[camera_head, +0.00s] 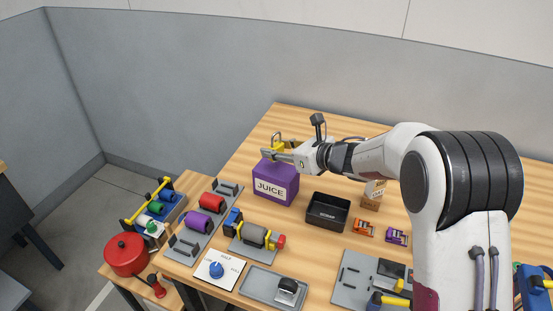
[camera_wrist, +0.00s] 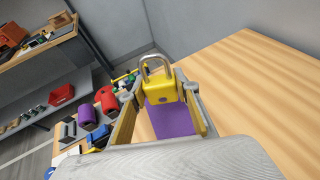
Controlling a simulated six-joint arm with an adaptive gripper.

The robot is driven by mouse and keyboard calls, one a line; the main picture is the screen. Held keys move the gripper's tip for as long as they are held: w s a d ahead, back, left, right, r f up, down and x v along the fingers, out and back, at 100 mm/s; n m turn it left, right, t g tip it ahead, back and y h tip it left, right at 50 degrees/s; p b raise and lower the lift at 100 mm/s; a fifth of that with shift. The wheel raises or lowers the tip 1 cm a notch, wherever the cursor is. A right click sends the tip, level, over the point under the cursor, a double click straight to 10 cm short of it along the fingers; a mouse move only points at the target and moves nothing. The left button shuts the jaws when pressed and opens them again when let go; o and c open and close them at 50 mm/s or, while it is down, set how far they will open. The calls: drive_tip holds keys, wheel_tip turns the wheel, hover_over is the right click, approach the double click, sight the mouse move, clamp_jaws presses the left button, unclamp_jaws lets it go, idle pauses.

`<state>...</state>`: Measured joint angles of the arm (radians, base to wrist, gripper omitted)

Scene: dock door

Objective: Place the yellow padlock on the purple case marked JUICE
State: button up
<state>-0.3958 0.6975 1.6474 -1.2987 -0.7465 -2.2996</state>
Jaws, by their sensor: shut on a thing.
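The yellow padlock (camera_wrist: 164,86) is upright between my gripper's fingers in the wrist view, its silver shackle pointing up. In the head view only part of the padlock (camera_head: 277,145) shows, behind my gripper (camera_head: 276,154). My gripper is shut on the padlock. The purple case marked JUICE (camera_head: 275,184) stands on the wooden table, directly below the gripper. In the wrist view its purple top (camera_wrist: 170,121) shows beneath the padlock. I cannot tell whether the padlock touches the case top.
Colored cylinders on a grey rack (camera_head: 203,222) are at the left. A red pot (camera_head: 125,254) sits front left. The table behind the case is clear.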

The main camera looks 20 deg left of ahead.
drive_tip(key=shift+f, duration=1.85)
drive_tip(key=shift+f, duration=0.15)
drive_tip(key=o, duration=1.1)
drive_tip(key=shift+d, duration=0.1)
drive_tip(key=shift+s+d+r, duration=0.25)
drive_tip(key=shift+d+r, duration=0.2)
drive_tip(key=shift+d, duration=0.1)
drive_tip(key=v, duration=1)
drive_tip(key=shift+s+d+r, duration=0.1)
drive_tip(key=shift+s+d, duration=0.05)
drive_tip(key=shift+d, duration=0.05)
